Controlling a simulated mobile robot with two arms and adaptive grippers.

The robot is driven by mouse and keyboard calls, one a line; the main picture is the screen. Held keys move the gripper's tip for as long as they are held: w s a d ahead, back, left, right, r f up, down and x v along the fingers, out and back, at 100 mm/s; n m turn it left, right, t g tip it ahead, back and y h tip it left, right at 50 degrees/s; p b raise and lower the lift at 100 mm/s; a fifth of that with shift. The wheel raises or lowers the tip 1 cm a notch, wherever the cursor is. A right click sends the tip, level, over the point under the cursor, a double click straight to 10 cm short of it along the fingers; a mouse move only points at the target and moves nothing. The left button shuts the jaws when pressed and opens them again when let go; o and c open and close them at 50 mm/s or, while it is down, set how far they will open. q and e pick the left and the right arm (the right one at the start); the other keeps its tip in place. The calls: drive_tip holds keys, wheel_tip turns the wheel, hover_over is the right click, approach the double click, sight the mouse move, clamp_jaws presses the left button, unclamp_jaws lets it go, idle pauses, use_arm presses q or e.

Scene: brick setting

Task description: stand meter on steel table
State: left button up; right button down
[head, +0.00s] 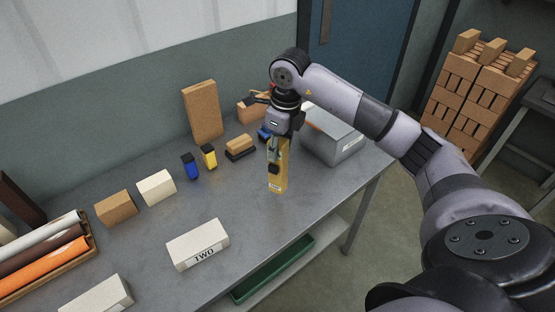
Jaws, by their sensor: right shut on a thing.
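The meter is a tall yellow piece (279,178) with a dark patch on its front and a pale label near its foot. It is upright over the right part of the grey steel table (235,205). My right gripper (275,150) comes down from above and is shut on the meter's upper end, hiding its top. The meter's foot is at or just above the table top; I cannot tell whether it touches. My left gripper is not in view.
A grey box (334,137) stands right of the meter. Behind and left are a brush-like block (240,147), yellow (209,156) and blue (191,166) small items and a tall tan brick (202,111). A white block marked TWO (198,244) lies in front. The table between is clear.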

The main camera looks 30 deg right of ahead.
sight(278, 163)
wheel_tip(278, 163, down, 5)
drive_tip(key=shift+f+p, duration=0.2)
drive_tip(key=shift+p, duration=0.3)
drive_tip(key=shift+f, duration=0.1)
drive_tip(key=shift+f, duration=0.15)
drive_tip(key=c, duration=1.2)
unclamp_jaws()
